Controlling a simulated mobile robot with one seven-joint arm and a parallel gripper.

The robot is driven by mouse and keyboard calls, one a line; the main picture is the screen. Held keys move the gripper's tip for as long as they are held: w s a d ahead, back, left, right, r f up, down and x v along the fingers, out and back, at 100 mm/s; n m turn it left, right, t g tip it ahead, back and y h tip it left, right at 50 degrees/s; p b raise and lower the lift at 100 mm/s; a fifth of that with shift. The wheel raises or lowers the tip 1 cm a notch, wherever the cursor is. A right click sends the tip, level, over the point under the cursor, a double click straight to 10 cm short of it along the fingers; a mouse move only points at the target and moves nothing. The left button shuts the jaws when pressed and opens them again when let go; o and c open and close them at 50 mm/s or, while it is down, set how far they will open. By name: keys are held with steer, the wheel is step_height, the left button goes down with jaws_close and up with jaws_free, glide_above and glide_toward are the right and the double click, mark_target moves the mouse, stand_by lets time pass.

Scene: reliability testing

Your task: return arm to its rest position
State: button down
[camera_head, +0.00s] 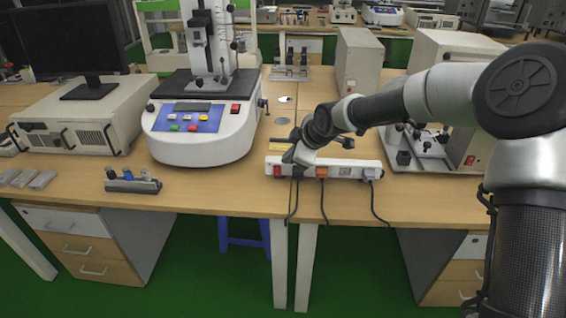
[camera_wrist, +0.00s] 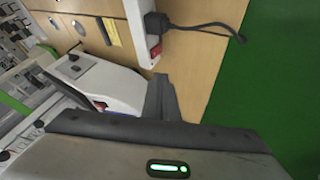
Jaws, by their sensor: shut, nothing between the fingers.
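My arm reaches in from the right in the head view, and its gripper (camera_head: 291,160) is over the table by the left end of the white power strip (camera_head: 328,168). In the wrist view my gripper (camera_wrist: 162,98) shows dark fingers together, with nothing held. The power strip also shows in the wrist view (camera_wrist: 143,28), with a black plug and cord at its red switch end. In the head view the arm hides part of the table behind the strip. I cannot tell the exact gap between the fingertips and the table.
A white test machine (camera_head: 200,140) with a blue panel stands left of my gripper. A monitor (camera_head: 70,42) sits on a beige case (camera_head: 80,118) further left. A small fixture (camera_head: 132,182) lies near the front edge. Cords hang off the table (camera_head: 230,190) front.

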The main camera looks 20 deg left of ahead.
steer(key=shift+v, duration=0.8)
steer(key=shift+w+r, duration=0.1)
steer(key=shift+w, duration=0.05)
steer(key=s+d+r+m+h+b, duration=0.1)
steer(key=s+d+r+m+h, duration=0.15)
steer(key=s+d, duration=0.4)
steer(key=s+d+r+m+h, duration=0.2)
steer(key=s+d+r+m, duration=0.15)
steer(key=d, duration=0.65)
steer(key=s+d+r+m+h+b, duration=0.1)
steer(key=s+d+r+m+h, duration=0.2)
steer(key=s+d, duration=0.4)
steer(key=s+d+r+m+y+p, duration=0.1)
steer(key=s+d+r+m, duration=0.2)
steer(key=s+d+m, duration=0.35)
steer(key=s+d+r+m+p, duration=0.1)
steer(key=s+d+r+m, duration=0.25)
steer(key=s, duration=0.55)
step_height(320, 180, up, 16)
steer(key=p, duration=1.7)
steer(key=shift+a+r+t+p, duration=0.25)
steer(key=shift+a+t+p, duration=0.05)
steer(key=shift+t, duration=0.1)
